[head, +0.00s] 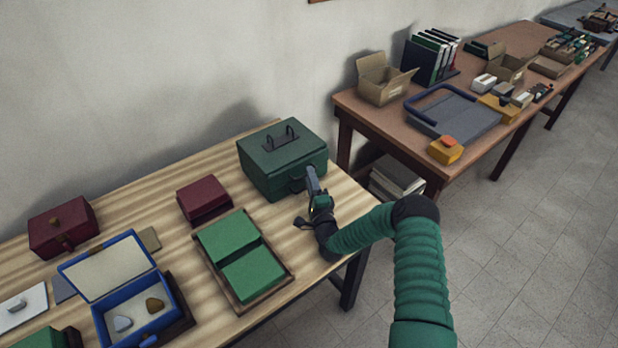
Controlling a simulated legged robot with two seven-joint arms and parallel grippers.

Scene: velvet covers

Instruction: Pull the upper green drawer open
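A dark green box-shaped chest (275,160) with a black carry handle on its lid stands at the far right end of the striped wooden table. A dark handle or latch (297,185) shows low on its front. Separate upper and lower drawers cannot be made out, and no drawer visibly stands out. My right gripper (312,178) is at the chest's front right side, close beside that handle. Whether it touches the handle, and whether its fingers are open or shut, is too small to tell. My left gripper is not in view.
A tray (232,296) with two green pads and a maroon box (204,198) lie left of the chest. An open blue box (135,310) and another maroon box (63,226) are farther left. A second table (385,121) with cartons stands right. The wall is behind.

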